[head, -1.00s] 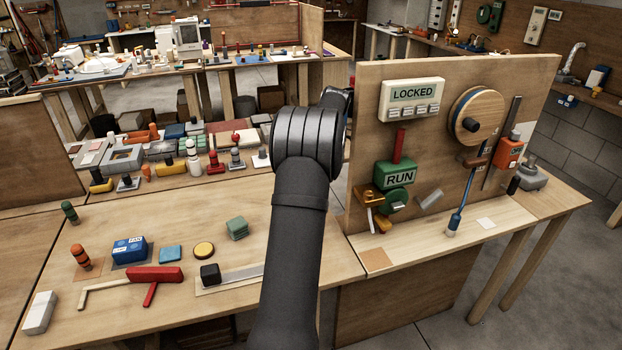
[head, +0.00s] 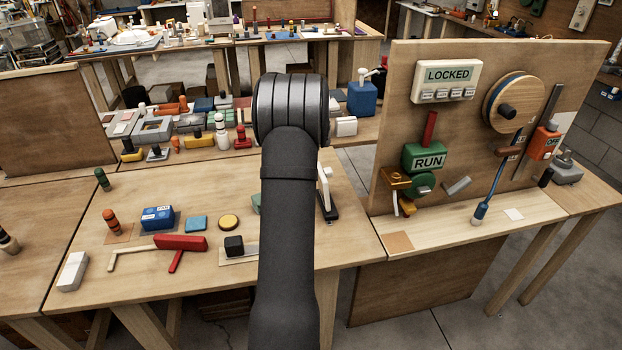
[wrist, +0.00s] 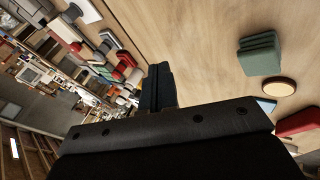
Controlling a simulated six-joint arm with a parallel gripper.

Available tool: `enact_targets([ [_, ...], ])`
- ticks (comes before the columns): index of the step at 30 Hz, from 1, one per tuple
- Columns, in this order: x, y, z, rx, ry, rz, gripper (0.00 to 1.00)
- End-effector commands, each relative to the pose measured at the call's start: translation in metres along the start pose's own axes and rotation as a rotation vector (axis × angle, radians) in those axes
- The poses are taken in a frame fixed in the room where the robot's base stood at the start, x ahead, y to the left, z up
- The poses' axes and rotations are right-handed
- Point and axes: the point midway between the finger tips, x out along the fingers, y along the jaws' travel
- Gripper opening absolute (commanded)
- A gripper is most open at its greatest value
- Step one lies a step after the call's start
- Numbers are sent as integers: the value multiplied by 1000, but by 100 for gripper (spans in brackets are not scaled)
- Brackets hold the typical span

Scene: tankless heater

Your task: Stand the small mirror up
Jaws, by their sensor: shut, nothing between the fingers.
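I cannot surely pick out the small mirror. A small grey tilted plate (head: 457,186) at the foot of the upright panel, right of the RUN box, may be it. My gripper (wrist: 157,88) shows in the wrist view as dark fingers, closed together with nothing between them. It is above the wooden table, apart from the green block and the yellow disc. In the head view my own arm hides the gripper.
The upright panel (head: 390,130) carries a LOCKED sign (head: 447,75), a RUN box (head: 425,157) and a round wooden wheel (head: 515,102). A red-handled tool (head: 180,243), blue box (head: 157,218) and yellow disc (head: 228,222) lie on the left table. A black-based white piece (head: 326,200) stands beside my arm.

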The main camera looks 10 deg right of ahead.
Motion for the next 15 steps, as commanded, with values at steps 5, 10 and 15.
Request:
enact_targets([
  [5,29,-4,-35,68,-54,183,0],
  [10,45,-19,-50,139,-147,344,0],
  [15,51,-47,-50,192,-278,487,0],
])
